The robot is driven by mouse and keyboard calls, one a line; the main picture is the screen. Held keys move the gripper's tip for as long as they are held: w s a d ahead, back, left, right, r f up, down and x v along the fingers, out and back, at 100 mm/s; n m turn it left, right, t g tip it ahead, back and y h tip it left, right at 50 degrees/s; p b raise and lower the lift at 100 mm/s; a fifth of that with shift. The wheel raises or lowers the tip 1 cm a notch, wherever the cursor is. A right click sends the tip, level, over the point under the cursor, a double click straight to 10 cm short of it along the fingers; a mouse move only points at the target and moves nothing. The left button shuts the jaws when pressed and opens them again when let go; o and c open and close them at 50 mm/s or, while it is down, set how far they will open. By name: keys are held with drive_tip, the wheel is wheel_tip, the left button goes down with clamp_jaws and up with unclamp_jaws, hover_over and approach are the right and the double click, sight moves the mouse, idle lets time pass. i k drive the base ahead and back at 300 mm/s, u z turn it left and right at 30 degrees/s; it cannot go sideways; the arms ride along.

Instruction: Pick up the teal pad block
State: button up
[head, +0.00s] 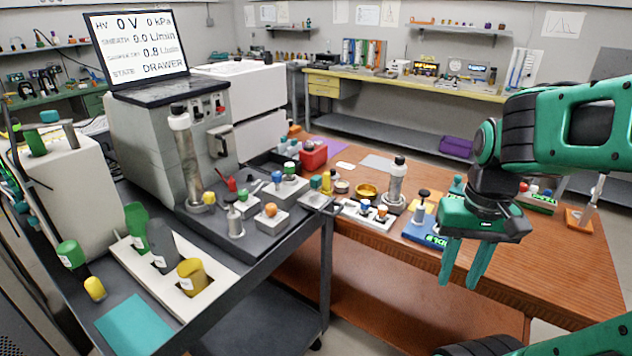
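A flat teal square pad (135,322) lies at the near left end of the grey cart, with no block on it. Several small teal pieces also show: one on the white box (49,116), one at the cart's right edge (316,183), and one on the wooden table behind my gripper (457,186). I cannot tell which of these is the teal pad block. My gripper (461,283) hangs over the right part of the wooden table, fingers pointing down. Its fingers are apart with nothing between them. It is far to the right of the teal square pad.
A white holder (130,250) with green, grey and yellow handles stands beside the teal pad. A grey instrument with a screen (138,50) and several knobbed blocks fill the cart. A blue block (425,232) sits left of my gripper. The wooden table's front right (560,265) is clear.

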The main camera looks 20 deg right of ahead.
sight(315, 180)
drive_tip(key=i, duration=0.85)
drive_tip(key=u, duration=0.05)
